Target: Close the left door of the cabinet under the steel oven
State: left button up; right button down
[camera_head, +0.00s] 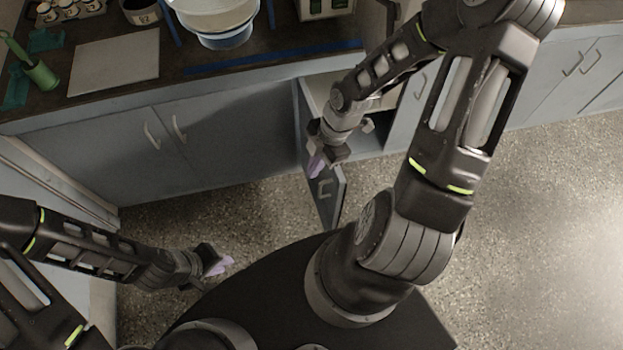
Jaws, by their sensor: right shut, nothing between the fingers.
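The cabinet's left door (329,207) stands open, swung out from the counter front toward me, with its pale handle on the face. The open cabinet (370,143) shows to the right of the door, partly hidden by my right arm. My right gripper (317,166) is shut and empty, over the door's upper part in the picture; I cannot tell whether it touches the door. My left gripper (219,266) is low on the left, over the floor, well away from the door; its jaw state is unclear. I cannot make out the steel oven for sure.
Closed grey cabinet doors (95,160) lie to the left of the open door, and more closed cabinets (575,75) to the right. The dark countertop holds a white board (115,62), a white-and-blue round vessel (222,25) and a green object (38,70). Speckled floor (255,215) is clear left of the door.

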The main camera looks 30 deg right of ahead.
jog(key=shift+f, duration=0.1)
